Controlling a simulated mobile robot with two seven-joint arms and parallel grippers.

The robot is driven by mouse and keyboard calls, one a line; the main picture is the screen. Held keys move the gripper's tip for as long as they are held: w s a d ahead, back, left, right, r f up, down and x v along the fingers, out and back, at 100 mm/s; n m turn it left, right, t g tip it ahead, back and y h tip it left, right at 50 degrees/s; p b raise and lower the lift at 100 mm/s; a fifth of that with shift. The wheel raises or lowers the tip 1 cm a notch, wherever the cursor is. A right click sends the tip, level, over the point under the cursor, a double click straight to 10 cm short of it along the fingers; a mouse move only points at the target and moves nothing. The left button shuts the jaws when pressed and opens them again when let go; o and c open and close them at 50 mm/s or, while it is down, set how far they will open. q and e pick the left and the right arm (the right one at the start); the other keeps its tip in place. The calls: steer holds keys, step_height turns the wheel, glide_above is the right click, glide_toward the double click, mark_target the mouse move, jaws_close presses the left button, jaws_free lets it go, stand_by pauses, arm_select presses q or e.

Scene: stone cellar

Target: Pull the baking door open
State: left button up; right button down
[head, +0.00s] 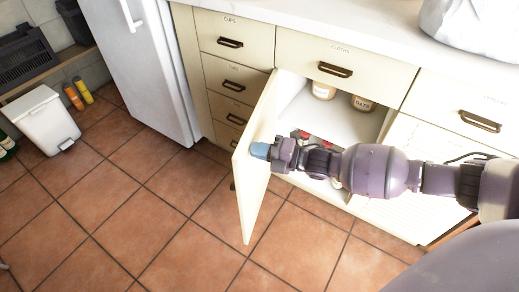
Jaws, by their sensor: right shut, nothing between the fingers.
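The cream cabinet door (246,195) stands swung well open below the counter, hinged on its left side, seen nearly edge-on. No label on it is readable from here. The open cabinet (335,120) behind it shows a pale shelf inside. My right gripper (259,151), with blue fingertips, is shut and empty, at the inner face of the door near mid-height. I cannot tell whether the fingertips touch the door. My right arm reaches in from the right across the opening and hides part of the cabinet inside. My left gripper is not in view.
Two jars (362,103) (323,90) stand on the shelf, and a red item (316,139) lies lower, partly hidden. Drawers with dark handles (335,70) flank and top the opening. A white fridge (145,65) and white bin (47,120) stand left. The tiled floor (130,220) before the door is clear.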

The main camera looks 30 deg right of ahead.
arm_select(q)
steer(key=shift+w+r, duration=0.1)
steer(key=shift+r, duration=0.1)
arm_select(e)
steer(key=w+a+m+t+h, duration=0.2)
steer(key=w+a+h, duration=0.1)
steer(key=w+a, duration=0.6)
steer(key=w, duration=0.2)
steer(key=shift+w+m, duration=0.3)
steer(key=shift+w, duration=0.05)
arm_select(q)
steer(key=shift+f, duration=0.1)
arm_select(e)
steer(key=shift+a, duration=0.1)
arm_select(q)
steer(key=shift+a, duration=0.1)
arm_select(e)
steer(key=shift+s, duration=0.1)
